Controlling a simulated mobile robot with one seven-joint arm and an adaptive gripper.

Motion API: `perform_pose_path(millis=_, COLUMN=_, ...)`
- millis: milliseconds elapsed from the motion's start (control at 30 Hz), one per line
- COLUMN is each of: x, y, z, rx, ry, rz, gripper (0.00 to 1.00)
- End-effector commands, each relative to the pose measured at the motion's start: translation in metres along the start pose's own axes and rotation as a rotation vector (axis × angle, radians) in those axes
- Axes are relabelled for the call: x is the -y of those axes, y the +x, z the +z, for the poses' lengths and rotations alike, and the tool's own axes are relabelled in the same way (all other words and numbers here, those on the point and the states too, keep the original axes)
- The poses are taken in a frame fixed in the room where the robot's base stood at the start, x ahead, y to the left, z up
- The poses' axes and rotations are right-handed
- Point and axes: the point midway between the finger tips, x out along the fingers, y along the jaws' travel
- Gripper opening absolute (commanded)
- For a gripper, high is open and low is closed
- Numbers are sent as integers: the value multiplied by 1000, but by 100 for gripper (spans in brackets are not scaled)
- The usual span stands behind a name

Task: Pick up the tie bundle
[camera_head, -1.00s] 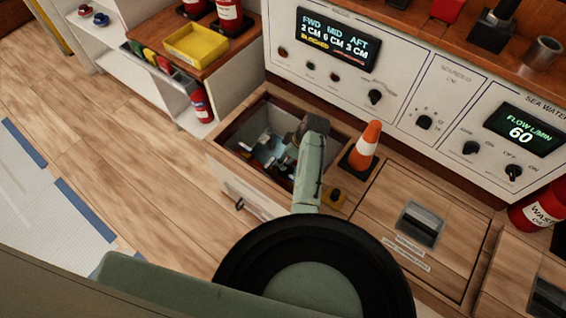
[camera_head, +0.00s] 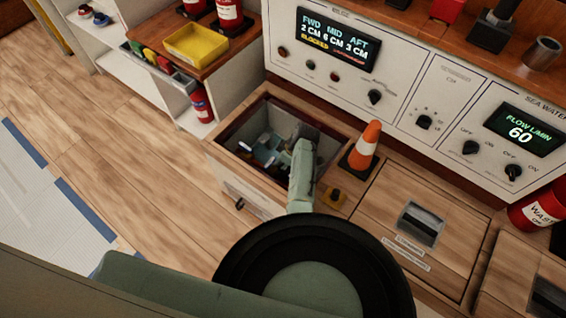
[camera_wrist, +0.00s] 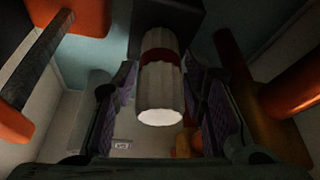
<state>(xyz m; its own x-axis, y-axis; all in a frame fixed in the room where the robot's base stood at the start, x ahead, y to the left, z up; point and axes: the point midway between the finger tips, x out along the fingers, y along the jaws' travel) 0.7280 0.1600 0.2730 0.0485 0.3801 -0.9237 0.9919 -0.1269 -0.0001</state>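The tie bundle (camera_wrist: 161,88), a pale ribbed cylinder with a red band, shows in the middle of the wrist view. My gripper (camera_wrist: 162,72) has a dark padded finger on each side of it. The fingers are spread and the bundle lies between them; I see no clear grip on it. In the head view my arm reaches down into an open drawer (camera_head: 222,152). The gripper is low inside it, partly hidden by my wrist, and the bundle cannot be made out there.
Orange objects (camera_wrist: 295,85) lie to the right of the fingers, and an orange-and-dark tool (camera_wrist: 35,65) lies to the left. An orange cone (camera_head: 366,146) stands right of the drawer. A control panel (camera_head: 440,92) rises behind. A yellow tray (camera_head: 196,44) sits at upper left.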

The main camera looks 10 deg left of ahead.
Motion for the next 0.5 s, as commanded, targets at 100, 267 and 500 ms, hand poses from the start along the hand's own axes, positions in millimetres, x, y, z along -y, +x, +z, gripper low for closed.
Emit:
perform_pose_path(millis=100, x=0, y=0, z=0, rx=0, ry=0, rz=0, gripper=29)
perform_pose_path(millis=267, x=0, y=0, z=0, rx=0, ry=0, rz=0, gripper=18)
perform_pose_path(millis=500, x=0, y=0, z=0, rx=0, ry=0, rz=0, gripper=2)
